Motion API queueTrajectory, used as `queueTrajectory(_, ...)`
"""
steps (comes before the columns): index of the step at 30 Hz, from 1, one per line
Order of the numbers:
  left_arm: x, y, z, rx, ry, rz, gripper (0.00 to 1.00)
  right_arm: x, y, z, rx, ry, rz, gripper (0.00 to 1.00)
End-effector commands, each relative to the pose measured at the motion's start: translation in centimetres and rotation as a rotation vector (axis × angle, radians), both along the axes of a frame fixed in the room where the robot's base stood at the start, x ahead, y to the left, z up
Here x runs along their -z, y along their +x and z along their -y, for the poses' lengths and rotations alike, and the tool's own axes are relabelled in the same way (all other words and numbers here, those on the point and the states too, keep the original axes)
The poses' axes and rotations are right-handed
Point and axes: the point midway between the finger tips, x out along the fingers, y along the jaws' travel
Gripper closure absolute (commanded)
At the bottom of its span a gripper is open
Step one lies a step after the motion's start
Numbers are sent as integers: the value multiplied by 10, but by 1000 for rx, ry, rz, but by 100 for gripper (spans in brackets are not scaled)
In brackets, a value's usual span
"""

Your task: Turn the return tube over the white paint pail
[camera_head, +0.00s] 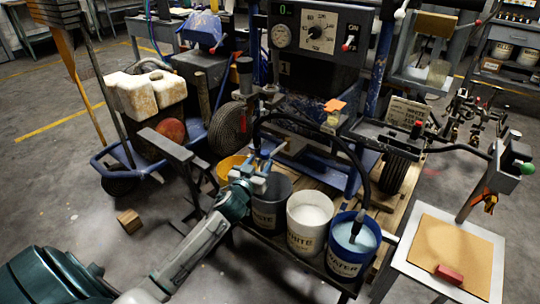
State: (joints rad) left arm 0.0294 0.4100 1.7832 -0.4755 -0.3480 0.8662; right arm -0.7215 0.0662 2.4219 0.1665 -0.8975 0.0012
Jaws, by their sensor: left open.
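The white paint pail (308,226) stands in a row of pails at the front of the striper, with pale contents. My left gripper (262,166) is open above the dark grey pail (270,208), just left of the white pail. A black hose (312,118) arches over the pails, and its right end goes down into the blue water pail (345,262). The return tube is hard to make out near my gripper; I cannot tell whether the fingers touch it. My right gripper is not in view.
A yellow pail (229,168) stands behind my gripper. The striper's control panel (318,35) rises behind the pails. A small table (446,250) with a red block stands at right. A wooden block (129,222) lies on the otherwise clear floor at left.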

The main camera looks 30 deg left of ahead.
Motion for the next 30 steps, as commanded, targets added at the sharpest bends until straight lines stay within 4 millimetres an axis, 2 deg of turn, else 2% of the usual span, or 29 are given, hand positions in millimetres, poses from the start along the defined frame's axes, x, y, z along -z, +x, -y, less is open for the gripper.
queueTrajectory(3, -2, 22, -4, -1, -3, 2, 52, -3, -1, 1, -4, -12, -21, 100)
queueTrajectory(9, 0, 44, -8, 0, -1, 0, 52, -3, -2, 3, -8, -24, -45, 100)
queueTrajectory(20, 1, 49, -9, 0, 0, -1, 52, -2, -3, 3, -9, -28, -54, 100)
queueTrajectory(23, 1, 49, -9, 0, 0, -1, 67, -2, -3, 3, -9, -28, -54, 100)
queueTrajectory(28, 1, 49, -9, 0, 0, -1, 100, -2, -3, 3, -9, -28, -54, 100)
queueTrajectory(30, 1, 49, -9, 0, 0, -1, 100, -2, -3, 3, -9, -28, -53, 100)
